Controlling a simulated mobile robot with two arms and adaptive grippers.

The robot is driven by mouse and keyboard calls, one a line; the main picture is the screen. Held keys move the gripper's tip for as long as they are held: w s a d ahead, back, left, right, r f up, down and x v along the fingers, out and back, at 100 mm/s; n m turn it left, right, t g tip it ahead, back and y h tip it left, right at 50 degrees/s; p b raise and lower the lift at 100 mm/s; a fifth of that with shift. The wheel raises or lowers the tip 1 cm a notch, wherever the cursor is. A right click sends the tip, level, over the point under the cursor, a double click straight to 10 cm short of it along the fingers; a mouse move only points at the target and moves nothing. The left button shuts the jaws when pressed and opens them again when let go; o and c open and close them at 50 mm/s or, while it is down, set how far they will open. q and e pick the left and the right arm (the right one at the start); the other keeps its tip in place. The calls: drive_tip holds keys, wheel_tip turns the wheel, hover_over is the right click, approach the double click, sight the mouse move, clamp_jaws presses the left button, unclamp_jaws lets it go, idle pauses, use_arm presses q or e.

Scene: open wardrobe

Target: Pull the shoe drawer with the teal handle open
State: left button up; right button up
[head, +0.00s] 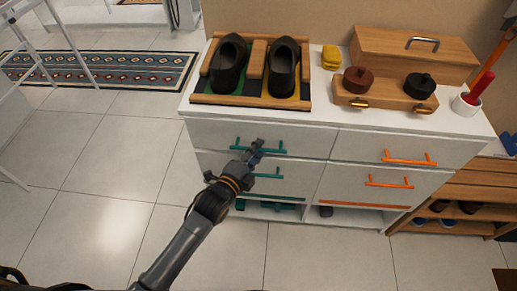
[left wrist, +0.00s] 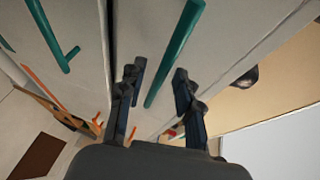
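The white cabinet (head: 215,137) has teal handles on its left column. The upper teal handle (head: 273,151) is on the top left drawer (head: 308,142); a second teal handle (head: 268,176) is on the drawer below. Both drawers look shut. My left gripper (head: 256,148) is at the middle of the upper handle and covers part of it. In the left wrist view, my left gripper's fingers (left wrist: 158,82) are apart, with a teal bar (left wrist: 176,48) running between them; I cannot tell whether they touch it. Another teal handle (left wrist: 48,35) shows to the left. My right gripper is not in view.
The right column has orange handles (head: 408,159). A shoe rack (head: 470,192) stands at right. The floor in front is clear.

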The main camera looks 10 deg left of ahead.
use_arm(q)
drive_tip(key=shift+w+d+f, duration=0.1)
drive_tip(key=shift+w+d, duration=0.2)
drive_tip(key=shift+w, duration=0.35)
clamp_jaws()
drive_tip(key=shift+s, duration=0.1)
